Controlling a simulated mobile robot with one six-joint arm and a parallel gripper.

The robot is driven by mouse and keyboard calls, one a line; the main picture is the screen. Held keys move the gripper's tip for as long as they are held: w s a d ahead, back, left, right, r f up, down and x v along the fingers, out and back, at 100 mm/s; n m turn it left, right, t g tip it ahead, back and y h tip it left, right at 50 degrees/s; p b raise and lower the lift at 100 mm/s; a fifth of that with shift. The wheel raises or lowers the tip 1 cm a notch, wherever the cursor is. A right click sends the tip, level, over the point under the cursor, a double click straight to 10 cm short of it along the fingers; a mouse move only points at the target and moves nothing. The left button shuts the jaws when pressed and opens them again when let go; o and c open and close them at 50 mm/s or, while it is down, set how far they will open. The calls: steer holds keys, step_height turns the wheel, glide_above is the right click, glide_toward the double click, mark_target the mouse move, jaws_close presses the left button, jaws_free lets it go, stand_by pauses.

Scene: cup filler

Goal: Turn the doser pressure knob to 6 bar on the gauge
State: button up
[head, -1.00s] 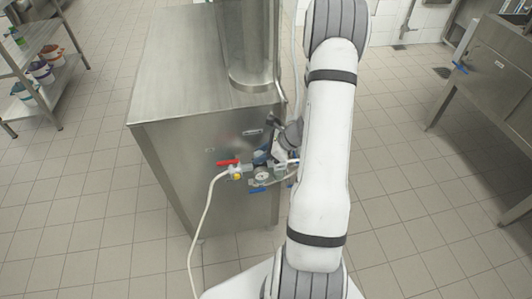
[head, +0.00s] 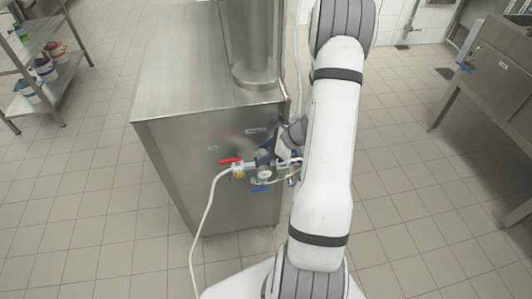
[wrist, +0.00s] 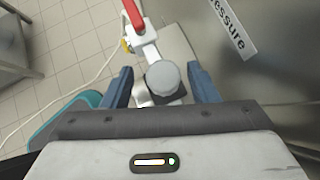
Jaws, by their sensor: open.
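The round grey knob (wrist: 163,78) sits between the two blue fingers of my gripper (wrist: 159,70) in the wrist view. The fingers stand on either side of it, with a visible gap on each side. My gripper is open. In the head view the small round gauge (head: 264,174) is on the fittings at the front of the steel cabinet. Its needle is too small to read. My arm and gripper hide part of the fittings there, and I cannot make out the knob in that view.
A red-handled valve (head: 231,161) with a pale hose is left of the gauge, and a blue handle (head: 260,188) is below it. The steel cabinet (head: 190,150) stands close behind. A label (wrist: 233,25) is on its panel. Open tiled floor lies left and right.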

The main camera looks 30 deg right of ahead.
steer(key=v, duration=0.7)
